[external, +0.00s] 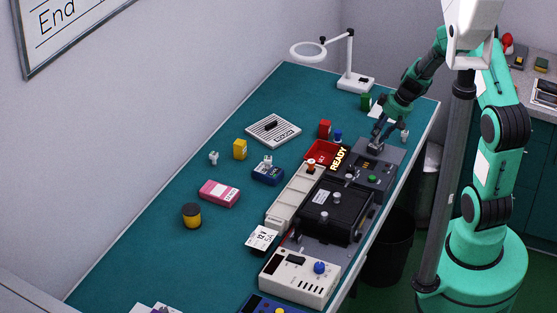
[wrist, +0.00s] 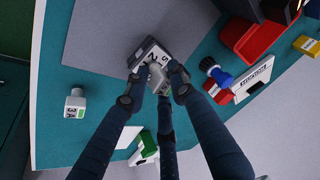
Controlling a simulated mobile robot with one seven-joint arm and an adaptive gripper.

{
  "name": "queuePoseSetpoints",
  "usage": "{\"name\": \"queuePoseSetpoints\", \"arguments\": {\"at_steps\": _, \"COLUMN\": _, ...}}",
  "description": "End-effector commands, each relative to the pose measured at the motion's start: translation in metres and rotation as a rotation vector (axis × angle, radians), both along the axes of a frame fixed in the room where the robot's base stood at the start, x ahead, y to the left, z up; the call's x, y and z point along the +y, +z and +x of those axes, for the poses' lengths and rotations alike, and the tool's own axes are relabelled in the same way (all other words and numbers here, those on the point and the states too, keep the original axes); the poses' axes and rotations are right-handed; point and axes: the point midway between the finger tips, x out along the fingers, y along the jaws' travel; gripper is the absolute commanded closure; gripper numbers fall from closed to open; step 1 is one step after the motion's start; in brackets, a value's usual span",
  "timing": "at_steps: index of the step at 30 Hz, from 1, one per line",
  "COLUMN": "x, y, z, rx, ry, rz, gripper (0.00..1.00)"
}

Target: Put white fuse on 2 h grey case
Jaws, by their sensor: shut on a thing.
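My gripper (external: 376,141) is at the far right end of the bench, low over a grey plate. In the wrist view its fingers are closed around a small white-grey fuse (wrist: 158,73). The fuse is directly over or against the top of a small grey case (wrist: 146,54) with a white label bearing dark characters, partly hidden by the fingers. I cannot tell whether the fuse touches the case or is seated. Another white fuse (wrist: 76,105) with a green "3A" mark stands apart to the left; it also shows in the external view (external: 404,135).
A red tray (external: 318,151), a READY sign (external: 338,158) and dark equipment boxes (external: 336,208) lie near my gripper. A blue knob-like item (wrist: 215,70) and a green thing (wrist: 149,143) are close by.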

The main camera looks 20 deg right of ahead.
Motion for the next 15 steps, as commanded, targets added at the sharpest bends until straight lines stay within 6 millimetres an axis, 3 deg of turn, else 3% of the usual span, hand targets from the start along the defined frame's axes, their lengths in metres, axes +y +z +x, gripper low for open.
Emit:
{"name": "queuePoseSetpoints", "arguments": {"at_steps": 1, "x": 0.0, "y": -0.001, "z": 0.0, "rx": 0.0, "ry": 0.0, "rz": 0.0, "gripper": 0.72}}
{"name": "queuePoseSetpoints", "arguments": {"at_steps": 3, "x": 0.0001, "y": -0.0004, "z": 0.0, "rx": 0.0, "ry": 0.0, "rz": 0.0, "gripper": 0.58}}
{"name": "queuePoseSetpoints", "arguments": {"at_steps": 4, "x": 0.0, "y": -0.0003, "z": 0.0, "rx": 0.0, "ry": 0.0, "rz": 0.0, "gripper": 0.57}}
{"name": "queuePoseSetpoints", "arguments": {"at_steps": 15, "x": 0.0, "y": 0.0006, "z": -0.0001, "rx": 0.0, "ry": 0.0, "rz": 0.0, "gripper": 0.57}}
